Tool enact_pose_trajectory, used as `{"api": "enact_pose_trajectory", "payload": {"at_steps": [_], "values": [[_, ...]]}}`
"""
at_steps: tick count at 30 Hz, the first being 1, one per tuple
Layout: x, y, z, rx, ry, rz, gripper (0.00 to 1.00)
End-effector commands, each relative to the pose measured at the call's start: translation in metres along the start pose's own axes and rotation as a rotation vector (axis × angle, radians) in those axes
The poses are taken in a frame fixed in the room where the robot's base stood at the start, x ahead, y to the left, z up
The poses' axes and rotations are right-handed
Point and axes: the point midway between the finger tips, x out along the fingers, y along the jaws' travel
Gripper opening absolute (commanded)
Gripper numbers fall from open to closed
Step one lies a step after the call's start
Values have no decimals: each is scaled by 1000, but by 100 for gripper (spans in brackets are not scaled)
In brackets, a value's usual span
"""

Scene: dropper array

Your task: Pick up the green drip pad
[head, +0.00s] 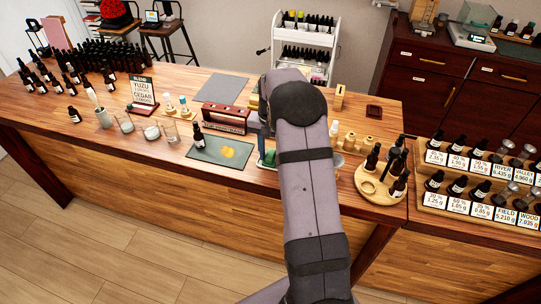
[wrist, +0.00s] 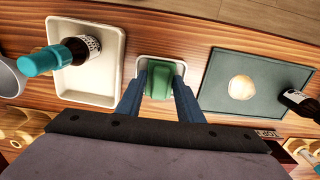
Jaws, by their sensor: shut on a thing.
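The green drip pad (wrist: 162,79) is a small green block between the two blue fingers of my gripper (wrist: 159,88) in the wrist view. My gripper is shut on it. The pad is over a small white dish (wrist: 149,60); I cannot tell whether it still touches the dish. In the head view my arm hides most of the gripper and the dish.
In the wrist view, a white tray (wrist: 62,88) with a teal-capped bottle (wrist: 62,55) stands at left. A dark mat (wrist: 215,93) with a pale round piece (wrist: 241,87) lies at right. A dark bottle (wrist: 297,101) is at the mat's right edge.

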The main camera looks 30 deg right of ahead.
Motion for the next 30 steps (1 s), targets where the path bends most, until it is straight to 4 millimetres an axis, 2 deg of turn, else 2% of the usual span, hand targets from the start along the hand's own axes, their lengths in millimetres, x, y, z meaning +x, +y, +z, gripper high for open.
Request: {"api": "enact_pose_trajectory", "payload": {"at_steps": [5,15,21,30], "values": [[-12,0,-1,0,3,-2,9],[-66,-1,-2,0,6,-3,9],[-91,-1,-1,0,3,-2,9],[-100,0,0,0,1,0,9]]}}
